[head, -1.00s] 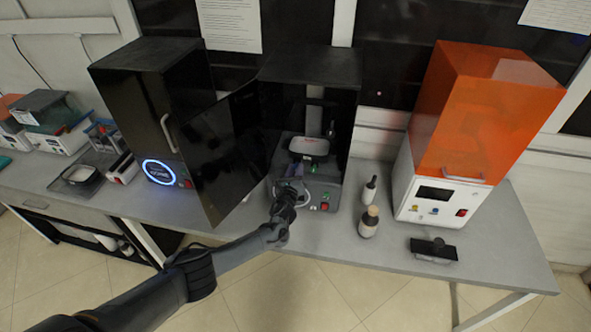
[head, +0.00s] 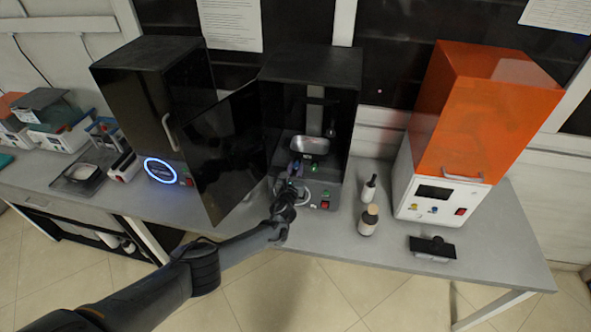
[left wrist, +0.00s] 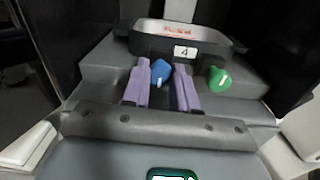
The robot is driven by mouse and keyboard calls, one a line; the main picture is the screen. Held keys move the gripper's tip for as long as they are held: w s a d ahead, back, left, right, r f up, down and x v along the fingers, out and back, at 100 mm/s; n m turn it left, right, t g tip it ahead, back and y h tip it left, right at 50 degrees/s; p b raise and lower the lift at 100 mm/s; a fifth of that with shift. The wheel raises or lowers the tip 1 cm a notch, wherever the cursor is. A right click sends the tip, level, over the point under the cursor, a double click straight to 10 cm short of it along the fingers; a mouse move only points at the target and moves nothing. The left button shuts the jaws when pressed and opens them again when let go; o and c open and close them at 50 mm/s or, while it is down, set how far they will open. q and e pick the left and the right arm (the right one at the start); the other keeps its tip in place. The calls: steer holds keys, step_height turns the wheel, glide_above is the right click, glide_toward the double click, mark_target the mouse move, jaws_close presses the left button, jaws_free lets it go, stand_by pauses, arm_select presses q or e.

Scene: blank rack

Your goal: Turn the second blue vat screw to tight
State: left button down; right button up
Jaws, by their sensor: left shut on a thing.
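A blue vat screw (left wrist: 160,72) sits in front of the dark vat (left wrist: 150,42) in the left wrist view. My left gripper (left wrist: 161,77) has its two purple fingers on either side of this screw and is shut on it. In the head view the left gripper (head: 295,168) reaches into the open middle printer, just in front of the vat (head: 310,146). A green screw (left wrist: 219,79) with a pale mark stands to the right of the fingers; it also shows in the head view (head: 315,169). My right gripper is not in view.
The middle printer's dark door (head: 228,150) stands open to the left of my gripper. A black printer (head: 150,110) is left of it. An orange-topped printer (head: 480,120) is further right. The front table strip is mostly clear.

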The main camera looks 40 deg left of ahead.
arm_select(q)
steer(key=c, duration=0.9)
jaws_free()
steer(key=shift+s+d+r+p, duration=0.1)
steer(key=shift+s+d+p, duration=0.15)
steer(key=shift+s+p, duration=0.3)
steer(key=p+v, duration=0.4)
steer(key=v, duration=0.5)
steer(key=shift+s+d, duration=0.2)
steer(key=shift+s, duration=0.1)
